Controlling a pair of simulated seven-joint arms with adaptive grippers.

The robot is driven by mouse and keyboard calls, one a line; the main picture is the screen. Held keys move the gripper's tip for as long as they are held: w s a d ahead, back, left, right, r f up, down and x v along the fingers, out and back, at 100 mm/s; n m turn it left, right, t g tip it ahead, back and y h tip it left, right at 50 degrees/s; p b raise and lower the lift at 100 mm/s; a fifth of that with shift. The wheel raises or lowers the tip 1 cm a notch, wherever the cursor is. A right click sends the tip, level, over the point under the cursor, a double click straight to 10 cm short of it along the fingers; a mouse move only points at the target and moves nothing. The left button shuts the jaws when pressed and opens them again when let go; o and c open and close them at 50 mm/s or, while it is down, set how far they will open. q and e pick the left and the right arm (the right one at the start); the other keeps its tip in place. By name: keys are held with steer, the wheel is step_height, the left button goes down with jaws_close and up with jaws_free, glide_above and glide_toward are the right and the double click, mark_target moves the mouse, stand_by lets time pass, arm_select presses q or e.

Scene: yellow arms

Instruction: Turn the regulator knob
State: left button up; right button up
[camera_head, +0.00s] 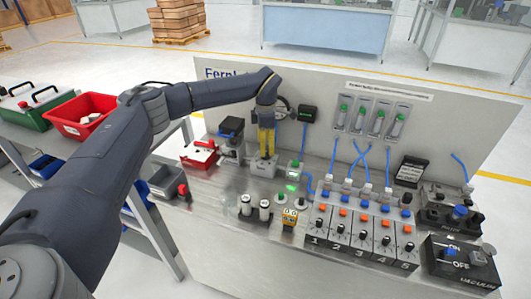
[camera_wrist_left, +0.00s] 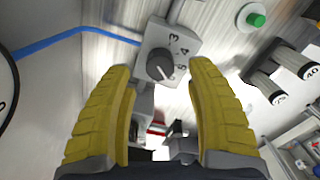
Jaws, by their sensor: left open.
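The regulator knob (camera_wrist_left: 160,64) is a dark round knob with a white pointer mark, on a grey box (camera_wrist_left: 183,38) with a numbered dial. In the left wrist view it lies between the tips of my left gripper (camera_wrist_left: 159,72). My left gripper is open, with a yellow finger on either side and nothing held. Whether the fingers touch the knob or hover short of it, I cannot tell. In the head view my left gripper (camera_head: 266,150) points down over a small grey box (camera_head: 262,168) near the back panel; the knob cannot be made out there. My right gripper is not in view.
A blue hose (camera_wrist_left: 75,38) runs to the dial box. A green button (camera_wrist_left: 257,20) and knurled cylinders (camera_wrist_left: 267,87) are to its right. In the head view, a red tool case (camera_head: 200,155) stands left of the gripper, and a numbered switch block (camera_head: 362,235) stands right.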

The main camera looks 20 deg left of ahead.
arm_select(q)
steer(key=shift+f, duration=1.8)
steer(key=shift+c, duration=0.6)
jaws_close()
